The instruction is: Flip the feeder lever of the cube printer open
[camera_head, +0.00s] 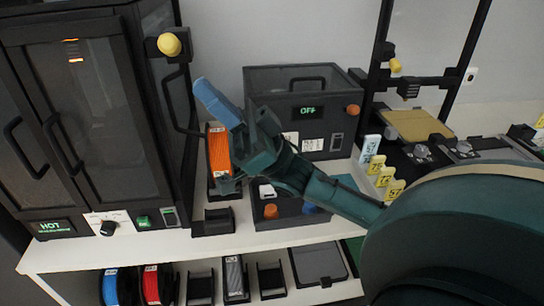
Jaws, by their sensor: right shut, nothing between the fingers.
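The cube printer is the tall black enclosed machine (95,120) at the left, with a glazed front and a lit panel reading HOT. A black feeder block with a yellow knob (169,44) sits high on its right side. It looks like the feeder with its lever, but I cannot tell the lever's position. My right gripper (208,94) comes in from the right, shut and empty. Its blue fingers point up and left, below and right of the yellow knob and apart from it in the picture. My left gripper is not in view.
An orange spool (218,152) stands behind my right gripper. A dark box reading OFF (306,113) stands at the back. An open-frame printer with a tan bed (415,125) is at the right. Spools and empty holders fill the lower shelf. A black tube hangs beside the cube printer.

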